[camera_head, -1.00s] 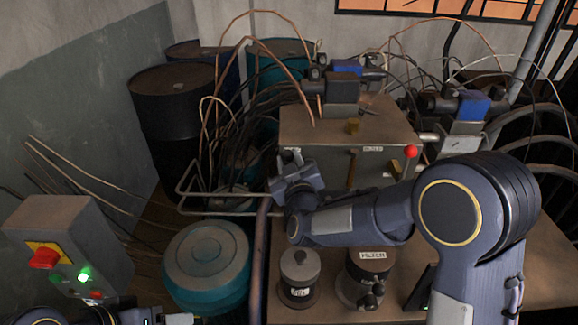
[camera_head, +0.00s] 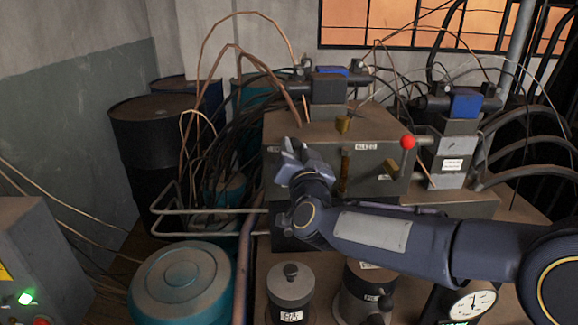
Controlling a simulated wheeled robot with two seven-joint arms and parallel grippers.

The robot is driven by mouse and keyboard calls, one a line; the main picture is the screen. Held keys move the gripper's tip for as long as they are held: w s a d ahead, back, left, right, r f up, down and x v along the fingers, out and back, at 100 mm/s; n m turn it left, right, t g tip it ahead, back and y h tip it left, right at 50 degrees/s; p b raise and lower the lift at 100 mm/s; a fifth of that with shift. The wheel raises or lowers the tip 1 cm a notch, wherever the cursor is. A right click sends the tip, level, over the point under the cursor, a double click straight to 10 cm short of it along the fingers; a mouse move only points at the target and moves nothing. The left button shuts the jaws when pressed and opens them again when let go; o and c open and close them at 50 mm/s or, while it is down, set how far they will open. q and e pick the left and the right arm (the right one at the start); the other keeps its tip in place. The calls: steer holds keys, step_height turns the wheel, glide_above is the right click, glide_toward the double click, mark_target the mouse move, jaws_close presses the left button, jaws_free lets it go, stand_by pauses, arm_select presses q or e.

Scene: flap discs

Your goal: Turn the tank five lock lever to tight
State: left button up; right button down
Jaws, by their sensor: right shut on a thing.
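A grey metal box (camera_head: 315,130) stands on the bench, with brass levers and small labels on its front. One brass lever (camera_head: 345,172) hangs upright near the middle and another (camera_head: 391,169) is tilted to its right. My right gripper (camera_head: 289,150) is at the left part of the box front, shut on what appears to be a lock lever. The gripper and wrist hide that lever, so its angle and label cannot be read. My left gripper is not in view.
A red ball knob (camera_head: 408,142) sticks out at the box's right. A lidded pot (camera_head: 290,285), a dark canister (camera_head: 362,295) and a dial gauge (camera_head: 473,303) stand in front. A teal drum (camera_head: 180,285), bent pipes and a control box (camera_head: 35,250) are at left.

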steer(key=shift+d+m+h+b, duration=0.3)
steer(key=shift+d+m+b, duration=0.2)
steer(key=shift+m+b, duration=0.4)
steer(key=c, duration=1.1)
jaws_free()
steer(key=s+f, duration=0.1)
steer(key=s, duration=0.6)
steer(key=shift+s+d, duration=0.3)
steer(key=shift+d, duration=0.05)
steer(key=shift+f, duration=0.1)
